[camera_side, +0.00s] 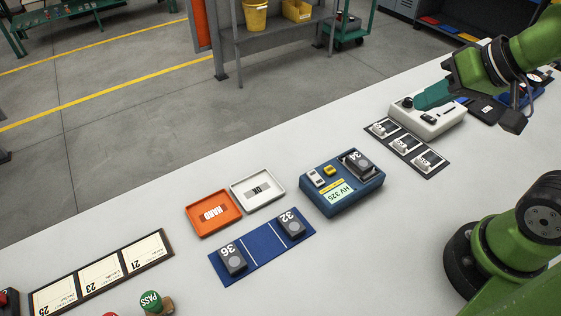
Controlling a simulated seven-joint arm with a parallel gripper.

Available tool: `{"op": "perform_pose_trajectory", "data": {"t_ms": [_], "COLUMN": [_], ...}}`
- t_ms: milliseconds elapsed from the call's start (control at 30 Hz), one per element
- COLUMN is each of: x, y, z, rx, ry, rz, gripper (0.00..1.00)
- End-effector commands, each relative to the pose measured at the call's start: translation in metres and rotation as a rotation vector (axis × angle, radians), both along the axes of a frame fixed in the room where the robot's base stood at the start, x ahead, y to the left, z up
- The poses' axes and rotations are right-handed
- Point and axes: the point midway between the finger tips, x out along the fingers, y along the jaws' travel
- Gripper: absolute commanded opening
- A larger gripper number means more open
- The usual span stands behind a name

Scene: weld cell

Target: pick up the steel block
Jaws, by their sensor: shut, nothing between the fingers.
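Dark grey blocks with white numbers show in the side view; I cannot tell which one is the steel block. Block 36 (232,259) and block 32 (291,226) sit apart on a blue mat (262,248). Block 34 (357,163) sits on the right part of a blue tester (343,200) marked HV 325. My gripper (420,101) has teal fingers, is shut and holds nothing. It is at the upper right, over or beside a white device (441,122), well away from the blocks. Whether it touches the device is unclear.
An orange tray marked HARD (205,228) and a white tray (273,189) lie behind the mat. A dark strip with white pieces (433,173) lies right of the tester. A label board (55,302) and green PASS stamp (150,300) are at lower left.

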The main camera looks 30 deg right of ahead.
Motion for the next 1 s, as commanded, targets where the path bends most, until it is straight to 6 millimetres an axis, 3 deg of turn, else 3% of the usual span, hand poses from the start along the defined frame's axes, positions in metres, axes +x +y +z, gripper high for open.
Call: {"op": "perform_pose_trajectory", "data": {"t_ms": [133, 567, 833, 1000], "x": [0.0, 0.0, 0.0, 0.01], "y": [0.0, 0.0, 0.001, 0.006], "z": [0.0, 0.0, 0.0, -0.012], "rx": [0.0, 0.0, 0.001, -0.011], "ry": [0.0, 0.0, 0.001, 0.074], "rz": [0.0, 0.0, 0.002, 0.031], "gripper": [0.02, 0.67, 0.68, 0.68]}}
